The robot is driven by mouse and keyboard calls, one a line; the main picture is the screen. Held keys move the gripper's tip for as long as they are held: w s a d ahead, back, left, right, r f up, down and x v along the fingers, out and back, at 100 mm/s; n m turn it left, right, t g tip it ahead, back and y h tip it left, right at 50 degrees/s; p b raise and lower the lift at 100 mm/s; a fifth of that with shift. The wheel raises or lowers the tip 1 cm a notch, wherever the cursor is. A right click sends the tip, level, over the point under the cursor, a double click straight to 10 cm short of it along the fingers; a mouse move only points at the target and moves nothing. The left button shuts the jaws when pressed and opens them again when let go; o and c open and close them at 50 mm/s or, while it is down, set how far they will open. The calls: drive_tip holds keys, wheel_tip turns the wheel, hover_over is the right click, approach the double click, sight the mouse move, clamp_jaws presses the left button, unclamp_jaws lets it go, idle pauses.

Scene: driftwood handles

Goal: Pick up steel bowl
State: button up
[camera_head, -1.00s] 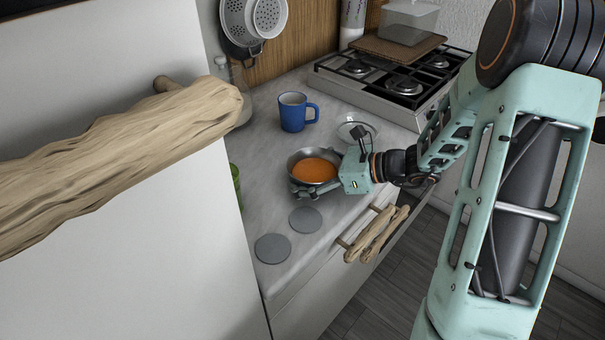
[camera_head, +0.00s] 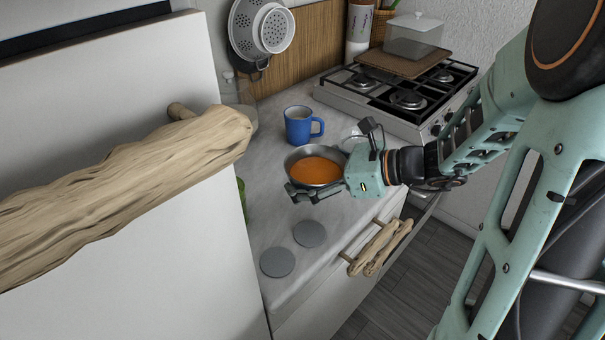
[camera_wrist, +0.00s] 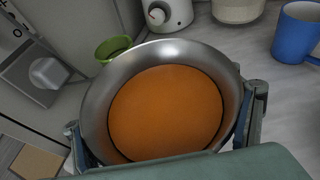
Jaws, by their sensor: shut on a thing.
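The steel bowl (camera_head: 303,154), filled with orange contents, is at my gripper (camera_head: 315,188) in the head view. In the wrist view the steel bowl (camera_wrist: 171,52) fills the middle, upright, with its orange contents level. My gripper (camera_wrist: 165,120) is shut on the bowl, with one finger on each side of it. In the head view the bowl appears held above the grey counter. The bowl's underside is hidden.
A blue mug (camera_head: 298,126) stands behind the bowl. A glass lid (camera_head: 352,138) lies partly hidden behind my gripper. Two grey discs (camera_head: 309,233) lie in front on the counter (camera_head: 265,215). A gas stove (camera_head: 395,100) is behind right. A large driftwood handle (camera_head: 120,190) juts at left.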

drive_tip(key=s+a+r, duration=0.1)
drive_tip(key=s+r, duration=0.2)
drive_tip(key=s, duration=0.4)
drive_tip(key=shift+s+a+r, duration=0.15)
drive_tip(key=shift+s+a, duration=0.15)
drive_tip(key=shift+s, duration=0.05)
